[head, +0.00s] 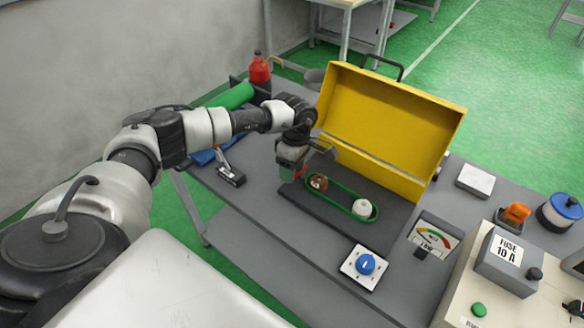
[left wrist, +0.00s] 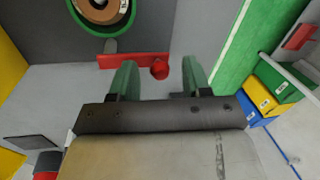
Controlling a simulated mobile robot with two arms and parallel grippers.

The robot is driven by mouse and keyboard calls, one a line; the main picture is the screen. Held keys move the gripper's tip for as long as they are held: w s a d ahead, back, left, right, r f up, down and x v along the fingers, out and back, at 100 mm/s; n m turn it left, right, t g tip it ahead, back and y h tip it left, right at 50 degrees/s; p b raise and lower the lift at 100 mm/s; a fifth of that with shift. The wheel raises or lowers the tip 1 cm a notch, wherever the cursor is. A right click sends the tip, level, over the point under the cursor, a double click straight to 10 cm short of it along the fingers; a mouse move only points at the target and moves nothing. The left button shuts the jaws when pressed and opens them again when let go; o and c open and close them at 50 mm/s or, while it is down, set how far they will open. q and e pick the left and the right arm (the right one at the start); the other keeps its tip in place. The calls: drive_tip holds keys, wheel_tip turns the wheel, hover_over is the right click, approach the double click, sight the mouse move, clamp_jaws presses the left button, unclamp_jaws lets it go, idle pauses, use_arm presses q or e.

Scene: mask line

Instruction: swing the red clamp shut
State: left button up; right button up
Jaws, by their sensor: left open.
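The red clamp (left wrist: 132,60) is a flat red bar with a round red knob at its end in the left wrist view. Only a small red part of it (head: 301,173) shows in the head view, mostly hidden by my left gripper. My left gripper (left wrist: 158,62) is open, its two green fingers on either side of the knob. I cannot tell whether they touch it. In the head view my left gripper (head: 291,174) is over the left end of a dark base plate (head: 335,224). A green belt (head: 341,202) loops around a brown pulley (head: 318,183) and a white pulley (head: 362,208).
A blue knob (head: 366,264), a gauge (head: 431,237) and a fuse box (head: 508,262) are to the right. A black-and-white tool (head: 229,172) and a red bottle (head: 259,69) are to the left.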

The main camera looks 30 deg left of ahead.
use_arm(q)
clamp_jaws()
